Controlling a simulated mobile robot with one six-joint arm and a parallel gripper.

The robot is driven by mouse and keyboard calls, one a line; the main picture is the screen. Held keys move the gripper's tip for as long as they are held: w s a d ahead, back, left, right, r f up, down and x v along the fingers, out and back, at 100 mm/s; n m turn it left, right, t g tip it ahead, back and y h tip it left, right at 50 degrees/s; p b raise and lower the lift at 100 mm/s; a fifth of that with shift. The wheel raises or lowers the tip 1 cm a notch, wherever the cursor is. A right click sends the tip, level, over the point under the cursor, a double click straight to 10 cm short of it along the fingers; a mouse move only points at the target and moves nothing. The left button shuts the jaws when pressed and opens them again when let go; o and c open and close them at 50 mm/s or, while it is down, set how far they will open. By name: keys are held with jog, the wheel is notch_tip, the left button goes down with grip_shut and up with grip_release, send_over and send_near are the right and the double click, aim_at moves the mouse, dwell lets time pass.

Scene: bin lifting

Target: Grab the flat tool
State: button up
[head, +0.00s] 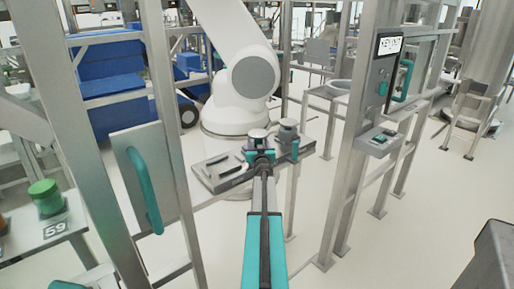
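My arm reaches forward from the bottom middle of the head view, and my gripper (260,156) is at its far end, over the grey tray (208,176). Its fingers are small and partly hidden, so I cannot tell whether they are open or shut. A dark, thin, flat piece (234,171) lies on the tray just left of my gripper and may be the flat tool. A second narrow dark piece (214,160) lies behind it. Two round metal pieces (287,130) stand at the gripper's far side and to its right.
A metal frame with an open door and teal handle (146,190) stands left. A frame post with a labelled panel (389,44) stands right. A white robot arm (241,75) rises behind the tray. A green jar (46,196) is on the left table.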

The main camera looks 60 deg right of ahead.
aim_at(258, 135)
jog(key=shift+c, duration=0.2)
grip_shut()
jog(key=shift+r, duration=0.1)
jog(key=shift+r, duration=0.15)
jog(key=shift+r+p, duration=0.35)
jog(key=shift+r, duration=0.2)
notch_tip(258, 135, up, 3)
jog(key=shift+f+p, duration=0.15)
jog(key=shift+p, duration=0.5)
jog(key=s+d+p+v, duration=0.1)
jog(key=v, duration=1.4)
jog(key=shift+s+r, duration=0.45)
jog(key=shift+s, duration=0.15)
jog(key=shift+a, duration=0.15)
